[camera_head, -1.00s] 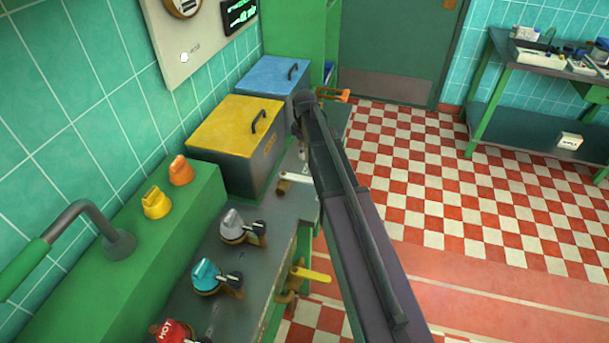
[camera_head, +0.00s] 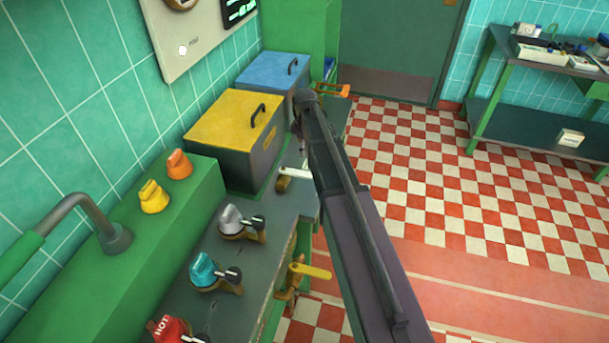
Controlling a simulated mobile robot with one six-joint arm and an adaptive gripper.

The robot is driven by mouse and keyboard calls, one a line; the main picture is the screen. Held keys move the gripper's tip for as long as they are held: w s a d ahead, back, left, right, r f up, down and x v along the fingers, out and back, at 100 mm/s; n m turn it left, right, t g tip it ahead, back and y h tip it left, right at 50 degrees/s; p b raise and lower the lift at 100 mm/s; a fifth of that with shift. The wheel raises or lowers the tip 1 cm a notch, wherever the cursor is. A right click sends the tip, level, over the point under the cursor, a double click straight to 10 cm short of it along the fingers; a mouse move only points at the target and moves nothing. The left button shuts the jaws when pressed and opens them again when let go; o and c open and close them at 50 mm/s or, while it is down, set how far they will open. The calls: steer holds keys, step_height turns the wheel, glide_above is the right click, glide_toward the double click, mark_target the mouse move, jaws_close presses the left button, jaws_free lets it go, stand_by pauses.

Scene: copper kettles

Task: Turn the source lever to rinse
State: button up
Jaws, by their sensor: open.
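Several levers show, and I cannot tell which one is the source lever or read any rinse mark. A white-handled lever (camera_head: 293,173) sits on the dark bench top, partly behind my arm. A yellow lever (camera_head: 311,271) sticks out from the bench's front side. An orange lever (camera_head: 331,90) shows beyond my arm's upper end. Grey (camera_head: 231,217), teal (camera_head: 204,270) and red HOT (camera_head: 168,329) knobs stand on the bench, each with a black-knobbed part beside it. My arm crosses the middle of the view; my gripper is hidden behind it.
A yellow-lidded box (camera_head: 228,120) and a blue-lidded box (camera_head: 272,72) stand along the wall. Yellow (camera_head: 154,197) and orange (camera_head: 179,164) knobs and a bent spout (camera_head: 85,207) top the green ledge. The checkered floor (camera_head: 440,170) at right is clear.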

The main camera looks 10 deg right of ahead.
mark_target(305, 173)
steer(key=shift+f+b, duration=5.5)
steer(key=shift+f, duration=0.3)
jaws_close()
